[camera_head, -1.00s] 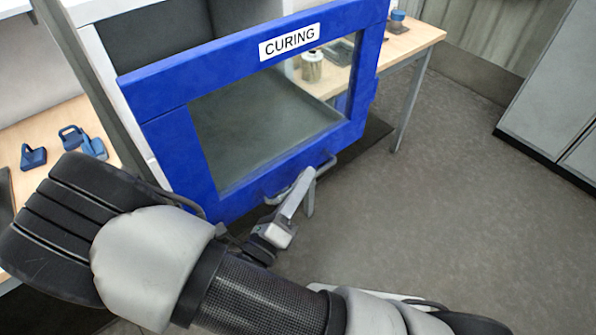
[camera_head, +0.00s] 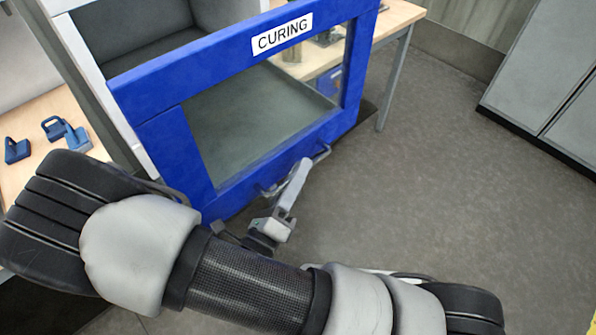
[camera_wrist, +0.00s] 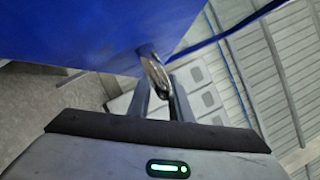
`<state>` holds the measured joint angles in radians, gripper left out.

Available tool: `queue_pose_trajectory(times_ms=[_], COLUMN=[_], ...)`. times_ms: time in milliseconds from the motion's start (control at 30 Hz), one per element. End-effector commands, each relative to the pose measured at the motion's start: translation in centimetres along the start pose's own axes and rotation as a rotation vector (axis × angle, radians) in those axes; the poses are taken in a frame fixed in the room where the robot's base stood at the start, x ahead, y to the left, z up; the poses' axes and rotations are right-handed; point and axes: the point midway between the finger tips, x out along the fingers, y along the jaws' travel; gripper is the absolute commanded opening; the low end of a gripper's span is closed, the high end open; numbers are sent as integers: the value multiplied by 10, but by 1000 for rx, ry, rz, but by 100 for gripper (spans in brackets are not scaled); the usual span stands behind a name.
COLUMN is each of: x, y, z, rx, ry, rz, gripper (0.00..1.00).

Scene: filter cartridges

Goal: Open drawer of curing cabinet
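The curing cabinet's blue front (camera_head: 165,137) has a large window and a white CURING label (camera_head: 282,33). It stands out from the white cabinet body (camera_head: 72,50), with the grey interior showing above and behind it. A metal bar handle (camera_head: 323,153) runs along its lower edge. My gripper (camera_head: 300,170) is at the handle, below the window. In the wrist view, the handle (camera_wrist: 155,70) lies between my two fingers (camera_wrist: 160,85), which look closed around it. The blue front fills the upper left there. My forearm covers the lower left of the head view.
A wooden table (camera_head: 392,18) stands behind the cabinet at right. Another wooden surface (camera_head: 40,115) at left carries small blue parts (camera_head: 53,128). A grey cabinet (camera_head: 540,75) is at the far right. Grey floor (camera_head: 440,190) is open between.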

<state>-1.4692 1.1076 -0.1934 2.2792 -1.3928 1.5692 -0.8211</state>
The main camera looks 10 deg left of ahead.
Motion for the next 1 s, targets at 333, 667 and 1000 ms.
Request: queue_pose_trajectory(times_ms=[333, 667, 1000], x=[-9, -81, -154], y=[0, 2, 1], z=[1, 0, 0], rx=[1, 2, 1], ry=[-3, -4, -2], rz=[0, 3, 1], gripper=[19, 19, 19])
